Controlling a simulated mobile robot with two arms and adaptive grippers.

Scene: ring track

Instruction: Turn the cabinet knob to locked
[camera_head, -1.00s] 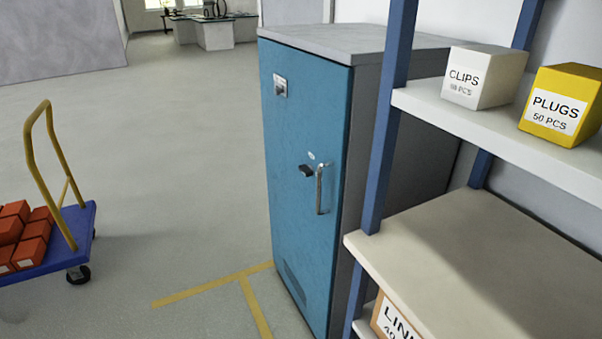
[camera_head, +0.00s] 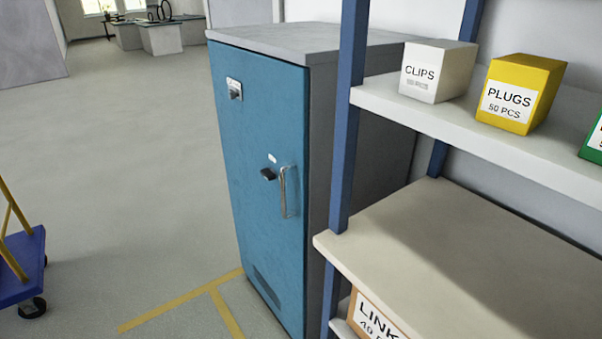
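The tall blue cabinet (camera_head: 262,150) stands in the middle of the view, with its door facing left toward the open floor. A dark knob (camera_head: 268,174) sits on the door, just left of a vertical metal handle (camera_head: 289,192). A small pale label (camera_head: 272,158) is above the knob. A metal plate with a dark fitting (camera_head: 235,89) is near the top left of the door. The door looks shut. The knob's exact angle and any marks are too small to read. Neither of my grippers is in view.
A blue-post shelf (camera_head: 470,130) fills the right side, close to the cabinet, holding CLIPS (camera_head: 437,72) and PLUGS (camera_head: 523,92) boxes. A blue cart (camera_head: 22,270) is at the left edge. Floor left of the cabinet is clear, with yellow tape (camera_head: 180,300).

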